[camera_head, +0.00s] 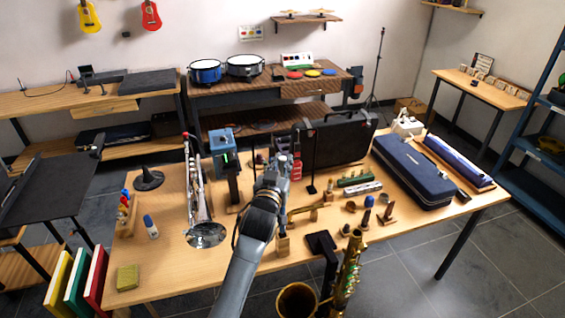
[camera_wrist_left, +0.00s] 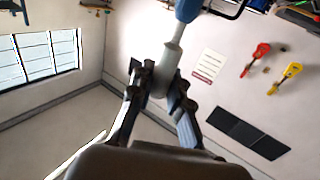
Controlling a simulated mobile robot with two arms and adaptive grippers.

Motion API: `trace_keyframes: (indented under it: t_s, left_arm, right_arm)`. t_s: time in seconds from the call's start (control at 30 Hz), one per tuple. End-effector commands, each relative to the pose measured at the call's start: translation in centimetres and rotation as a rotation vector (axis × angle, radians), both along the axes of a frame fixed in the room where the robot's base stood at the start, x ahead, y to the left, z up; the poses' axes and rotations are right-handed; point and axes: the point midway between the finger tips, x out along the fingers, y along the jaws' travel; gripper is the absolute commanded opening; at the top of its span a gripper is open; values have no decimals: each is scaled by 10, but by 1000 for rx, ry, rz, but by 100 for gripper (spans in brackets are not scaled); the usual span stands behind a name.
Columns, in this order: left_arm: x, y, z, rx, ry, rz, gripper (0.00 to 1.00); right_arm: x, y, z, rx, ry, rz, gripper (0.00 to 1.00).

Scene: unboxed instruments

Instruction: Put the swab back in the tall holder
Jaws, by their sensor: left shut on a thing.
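My left gripper (camera_head: 283,148) is above the middle of the workbench (camera_head: 170,262), its arm rising from the bottom of the head view. In the left wrist view its fingers (camera_wrist_left: 160,85) are closed around a pale grey rod (camera_wrist_left: 172,55) with a blue part (camera_wrist_left: 188,10) at its far end. This looks like the swab. In the head view the gripper and arm hide it. A thin black upright stand (camera_head: 312,165) on a flat base is just right of the gripper. I cannot tell for sure which thing is the tall holder. My right gripper is out of view.
A silver trumpet-like instrument (camera_head: 195,185) and a blue device (camera_head: 222,140) stand left of my arm. A black case (camera_head: 340,140) is behind, a navy case (camera_head: 415,170) at right. A brass saxophone (camera_head: 347,270) is at the front. Bench space at front left is mostly bare.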

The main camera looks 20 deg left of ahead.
Motion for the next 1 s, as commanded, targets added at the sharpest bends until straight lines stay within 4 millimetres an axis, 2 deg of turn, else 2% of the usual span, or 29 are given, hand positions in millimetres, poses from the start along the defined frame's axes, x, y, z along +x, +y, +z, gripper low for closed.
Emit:
trace_keyframes:
  t_s: [1.0]
  left_arm:
    - [0,0,-7,0,0,0,0]
  right_arm:
    - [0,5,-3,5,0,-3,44]
